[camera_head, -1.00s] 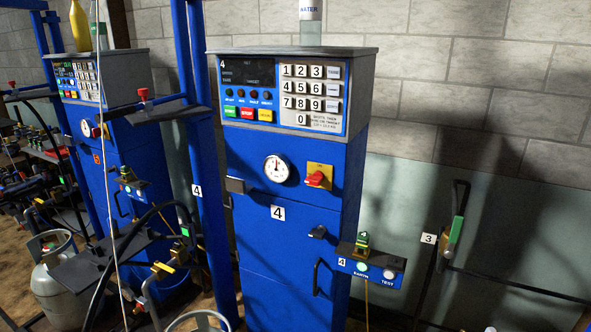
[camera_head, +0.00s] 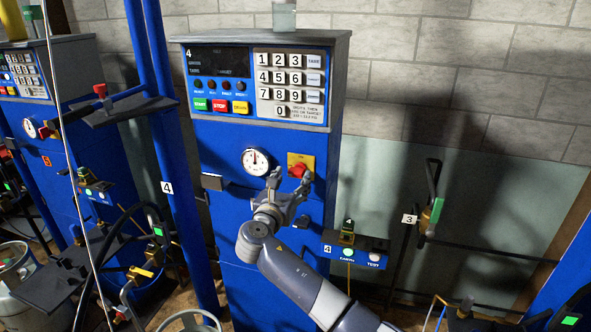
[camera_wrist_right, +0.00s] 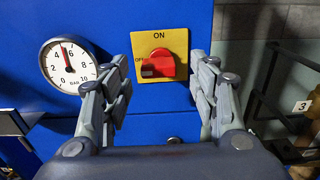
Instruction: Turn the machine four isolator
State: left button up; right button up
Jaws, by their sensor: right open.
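Machine four is the blue cabinet (camera_head: 240,215) with a keypad panel and a "4" on its display. Its isolator is a red rotary knob (camera_head: 297,171) on a yellow plate (camera_head: 306,160). In the right wrist view the red knob (camera_wrist_right: 158,64) has its handle lying sideways, towards the OFF mark at the left; ON is at the top of the yellow plate (camera_wrist_right: 175,42). My left gripper is not in view.
A round pressure gauge (camera_head: 256,161) sits left of the isolator; it also shows in the right wrist view (camera_wrist_right: 68,65). A small box with EARTH and TEST buttons (camera_head: 356,251) projects at the cabinet's right. A blue post (camera_head: 168,150) and hoses stand at the left.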

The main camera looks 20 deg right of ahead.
aim_at(294, 175)
jog(key=shift+p+x, duration=0.3)
jog(key=shift+x, duration=2.15)
jog(key=shift+a+f, duration=0.1)
jog(key=shift+c, duration=0.2)
jog(key=c, duration=1)
